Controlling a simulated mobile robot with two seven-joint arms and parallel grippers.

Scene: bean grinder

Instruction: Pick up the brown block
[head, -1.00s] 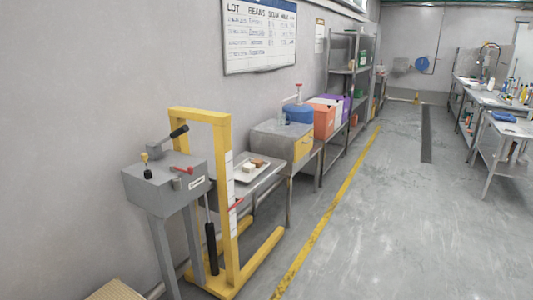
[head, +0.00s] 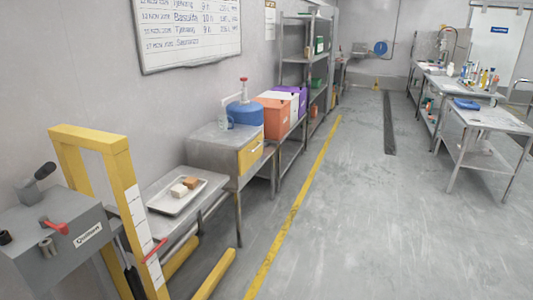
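The tray rests on a low grey table (head: 205,198) along the left wall, behind the yellow frame. Neither of my grippers shows in the head view.
A yellow frame (head: 122,172) and a grey machine box (head: 68,232) with a black handle stand at the near left. The grey floor (head: 335,225) on the right is open.

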